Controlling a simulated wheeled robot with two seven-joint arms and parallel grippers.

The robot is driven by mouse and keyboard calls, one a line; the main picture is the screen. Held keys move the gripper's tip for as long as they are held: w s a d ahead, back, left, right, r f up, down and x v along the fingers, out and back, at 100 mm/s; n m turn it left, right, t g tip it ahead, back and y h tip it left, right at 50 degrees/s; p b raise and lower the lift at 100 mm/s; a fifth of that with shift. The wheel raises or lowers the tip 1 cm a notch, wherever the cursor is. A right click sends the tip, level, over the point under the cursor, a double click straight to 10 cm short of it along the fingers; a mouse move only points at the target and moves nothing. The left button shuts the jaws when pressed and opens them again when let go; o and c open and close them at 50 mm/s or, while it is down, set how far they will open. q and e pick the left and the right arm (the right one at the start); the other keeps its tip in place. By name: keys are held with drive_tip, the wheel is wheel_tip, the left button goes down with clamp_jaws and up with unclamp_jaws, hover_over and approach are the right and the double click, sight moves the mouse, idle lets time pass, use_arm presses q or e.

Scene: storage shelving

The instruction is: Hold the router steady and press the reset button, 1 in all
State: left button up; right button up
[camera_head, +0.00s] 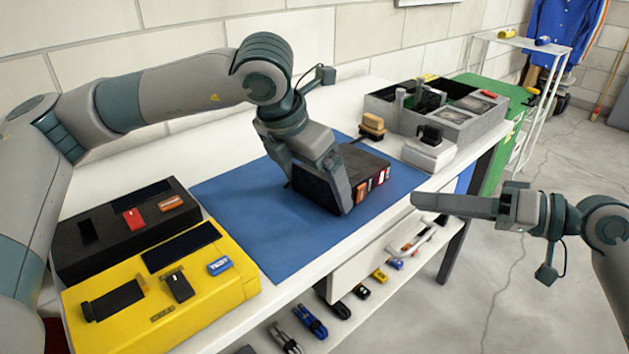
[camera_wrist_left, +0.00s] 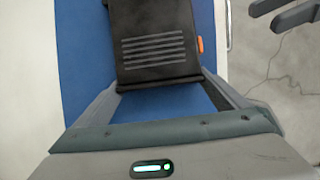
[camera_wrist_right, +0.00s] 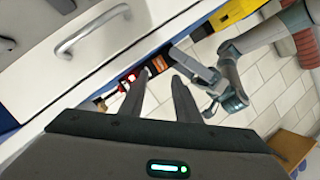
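The router (camera_head: 375,168) is a dark box lying flat on the blue mat (camera_head: 250,215), with red, orange and white parts on its right-facing side. My left gripper (camera_head: 315,185) reaches down with one finger on each side of the router's near end; both fingers appear to touch it. The left wrist view shows the router's slotted top (camera_wrist_left: 155,45) between the fingers. My right gripper (camera_head: 425,200) is off the table's right edge, apart from the router. In the right wrist view its fingers (camera_wrist_right: 160,80) are separated and empty, pointing toward the router's coloured side. I cannot make out the reset button.
A black case (camera_head: 90,235) and a yellow case (camera_head: 190,285) lie at the table's left. A grey compartment box (camera_head: 455,125), a white box (camera_head: 428,155) and tan blocks (camera_head: 372,125) stand behind the router. A drawer with a handle (camera_wrist_right: 90,30) is below the tabletop.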

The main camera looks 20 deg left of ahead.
clamp_jaws()
idle(1.5)
